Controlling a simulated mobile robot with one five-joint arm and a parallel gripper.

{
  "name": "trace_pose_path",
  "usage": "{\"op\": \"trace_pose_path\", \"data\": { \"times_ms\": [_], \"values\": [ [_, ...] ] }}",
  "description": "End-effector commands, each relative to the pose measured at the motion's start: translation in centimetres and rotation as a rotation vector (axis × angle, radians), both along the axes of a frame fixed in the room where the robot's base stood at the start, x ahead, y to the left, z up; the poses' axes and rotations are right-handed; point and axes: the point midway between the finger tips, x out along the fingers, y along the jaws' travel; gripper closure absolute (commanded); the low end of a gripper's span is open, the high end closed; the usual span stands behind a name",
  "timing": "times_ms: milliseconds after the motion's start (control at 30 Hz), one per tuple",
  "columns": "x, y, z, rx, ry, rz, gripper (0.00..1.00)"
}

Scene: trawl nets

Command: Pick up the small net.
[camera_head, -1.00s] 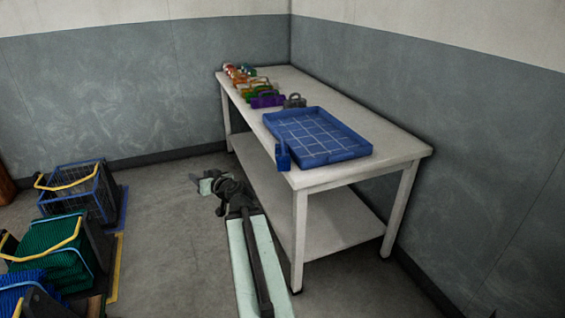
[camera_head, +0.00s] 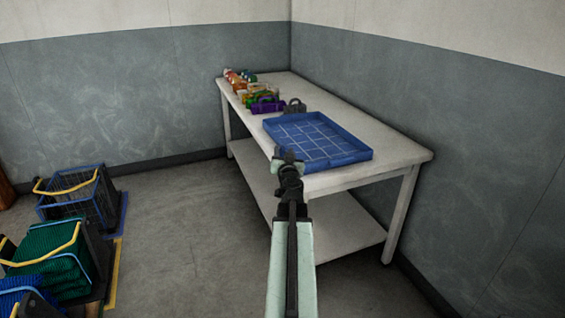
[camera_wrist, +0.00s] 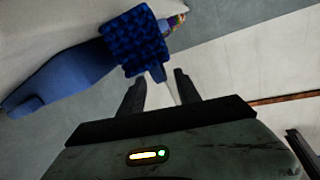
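A small blue woven bundle, which looks like the small net (camera_wrist: 138,38), shows close up in the wrist view, with a narrow blue tab pointing toward me. My gripper (camera_wrist: 160,80) is open. Its two dark fingers are apart and the bundle lies just beyond their tips, with the tab near the gap. I cannot tell whether they touch. In the head view my gripper (camera_head: 288,160) is at the near corner of the blue tray (camera_head: 340,160), at the table edge, and hides the bundle there.
The white table (camera_head: 385,146) carries a row of coloured items (camera_head: 262,100) at its far end and a grey item (camera_head: 294,105) behind the tray. A lower shelf (camera_head: 345,228) lies beneath. Crates with nets (camera_head: 50,255) stand on the floor at left. The floor between is clear.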

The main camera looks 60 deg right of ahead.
Motion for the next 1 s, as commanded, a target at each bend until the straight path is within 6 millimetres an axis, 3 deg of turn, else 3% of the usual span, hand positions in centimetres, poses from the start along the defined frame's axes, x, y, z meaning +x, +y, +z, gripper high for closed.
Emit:
{"op": "trace_pose_path", "data": {
  "times_ms": [167,400,533,567,1000],
  "values": [
    [2.2,-2.8,0.1,0.0,0.0,0.001,0.6],
    [2.3,-2.9,0.0,0.0,0.0,0.001,0.6],
    [2.3,-2.8,0.0,0.0,0.0,0.001,0.96],
    [2.3,-2.8,0.0,0.0,0.0,0.001,1.0],
    [2.3,-2.8,0.0,0.0,0.0,0.001,1.0]
  ]
}}
